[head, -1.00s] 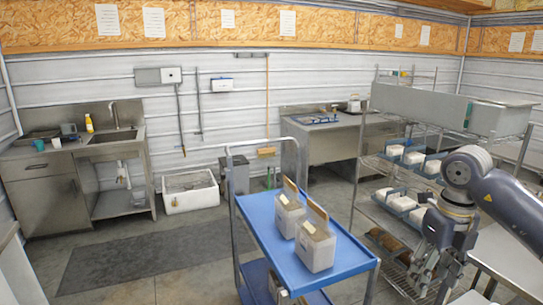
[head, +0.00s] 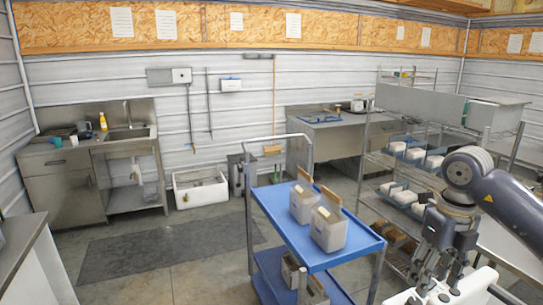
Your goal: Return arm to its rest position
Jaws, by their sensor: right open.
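My right arm (head: 500,200) comes in from the right edge, bent at a dark grey joint. My right gripper (head: 428,290) hangs below it, pointing down at the bottom right, with its fingers apart. I see nothing held between them. It shows in front of the wire shelf rack (head: 470,140), to the right of the blue cart (head: 279,212). I cannot tell its exact distance from either. My left arm and gripper are not in view.
Two bags (head: 329,228) stand on the cart's top, with more on its lower shelf. A steel sink counter (head: 125,140) and white tub (head: 200,189) stand behind. Floor around the dark mat (head: 160,245) is clear.

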